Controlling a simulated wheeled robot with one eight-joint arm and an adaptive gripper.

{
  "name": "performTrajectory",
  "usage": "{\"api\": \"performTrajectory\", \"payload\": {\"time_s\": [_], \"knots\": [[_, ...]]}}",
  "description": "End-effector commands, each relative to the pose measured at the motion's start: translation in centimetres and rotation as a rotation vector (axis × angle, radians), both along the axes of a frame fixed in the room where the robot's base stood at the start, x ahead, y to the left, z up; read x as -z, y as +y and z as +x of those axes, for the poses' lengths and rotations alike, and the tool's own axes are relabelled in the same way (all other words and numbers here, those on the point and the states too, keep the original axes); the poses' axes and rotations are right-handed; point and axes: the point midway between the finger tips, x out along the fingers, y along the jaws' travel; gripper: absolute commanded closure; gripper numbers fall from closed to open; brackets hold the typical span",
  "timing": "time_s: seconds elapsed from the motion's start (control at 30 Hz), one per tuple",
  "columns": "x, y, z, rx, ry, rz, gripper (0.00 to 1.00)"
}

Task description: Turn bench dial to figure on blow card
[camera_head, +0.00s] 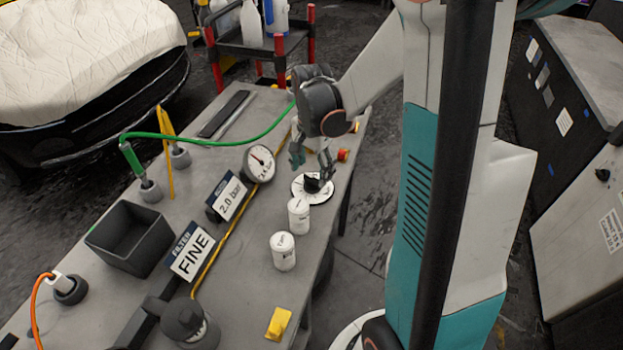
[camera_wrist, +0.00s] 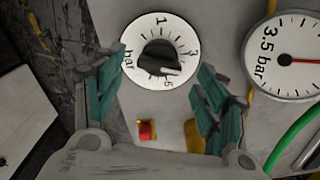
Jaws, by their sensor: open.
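The bench dial is a white round plate (camera_head: 302,197) with a black knob (camera_head: 313,184) near the bench's right edge. In the wrist view the knob (camera_wrist: 158,57) sits between my fingers, and the dial face (camera_wrist: 133,38) shows 1, 3 and bar. A pale mark on the knob seems to point to the lower right, past the 3. My gripper (camera_head: 312,163) is open above the dial; its teal fingers also show in the wrist view (camera_wrist: 162,62), one on each side of the knob. I cannot tell whether they touch it. The blow card (camera_head: 230,198) reads 2.0 bar.
A round gauge (camera_head: 259,163) stands beside the dial; in the wrist view the gauge (camera_wrist: 285,58) reads 3.5 bar. White canisters (camera_head: 299,215) stand close in front. A FINE filter card (camera_head: 190,251), a dark bin (camera_head: 129,238) and a green hose (camera_head: 215,143) are farther left.

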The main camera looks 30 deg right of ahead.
Motion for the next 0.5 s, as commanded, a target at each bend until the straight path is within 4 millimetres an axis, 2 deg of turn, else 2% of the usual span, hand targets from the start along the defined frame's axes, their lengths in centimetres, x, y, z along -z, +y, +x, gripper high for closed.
{"api": "performTrajectory", "payload": {"time_s": [0.03, 0.2, 0.5], "knots": [[1.0, 0.0, 0.0, 0.0, 0.0, 0.0, 0.33], [2.4, 0.0, 0.0, 0.0, 0.0, 0.0, 0.33], [2.8, 0.0, 0.0, 0.0, 0.0, 0.0, 0.33]]}}
